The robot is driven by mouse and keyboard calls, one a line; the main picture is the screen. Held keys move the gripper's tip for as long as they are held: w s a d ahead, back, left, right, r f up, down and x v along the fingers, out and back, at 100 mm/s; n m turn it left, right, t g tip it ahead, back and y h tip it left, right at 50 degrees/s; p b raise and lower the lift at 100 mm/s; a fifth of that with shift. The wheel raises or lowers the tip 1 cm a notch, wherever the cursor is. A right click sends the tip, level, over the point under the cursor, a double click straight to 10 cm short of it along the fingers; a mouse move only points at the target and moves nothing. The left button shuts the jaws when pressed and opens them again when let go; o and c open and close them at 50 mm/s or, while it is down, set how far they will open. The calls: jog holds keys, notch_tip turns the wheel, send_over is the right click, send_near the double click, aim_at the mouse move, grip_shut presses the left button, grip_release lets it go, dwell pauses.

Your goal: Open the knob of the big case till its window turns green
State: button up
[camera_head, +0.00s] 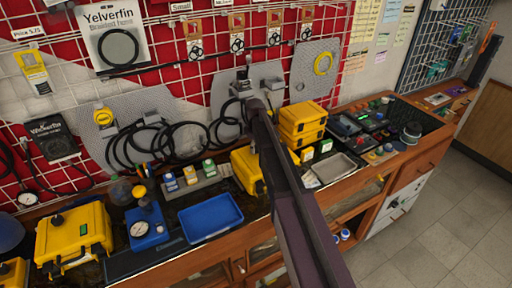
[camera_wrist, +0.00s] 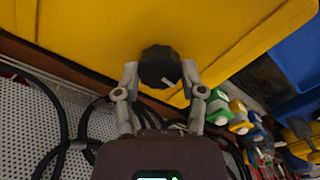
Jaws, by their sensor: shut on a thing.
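A large yellow case fills the top of the wrist view (camera_wrist: 220,30). In the head view it stands mid-bench (camera_head: 244,168), partly hidden behind my arm. A dark, faceted round knob (camera_wrist: 157,62) with a pale pointer mark sits on the case near its edge. My gripper (camera_wrist: 160,74) has one finger on each side of the knob and is shut on it. In the head view my arm hides the gripper and the knob. The case's window is not visible in either view, so its colour cannot be told.
Small bottles (camera_head: 190,175) and a blue tray (camera_head: 211,218) stand left of the case. Stacked yellow cases (camera_head: 303,120) stand to its right. Black hoses (camera_head: 150,145) hang on the wall behind. Another yellow case (camera_head: 75,235) sits at the far left.

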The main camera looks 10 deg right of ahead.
jog(key=shift+s+n, duration=0.15)
jog(key=shift+n, duration=0.45)
jog(key=o, duration=1.1)
jog(key=shift+o, duration=0.2)
jog(key=shift+r, duration=0.1)
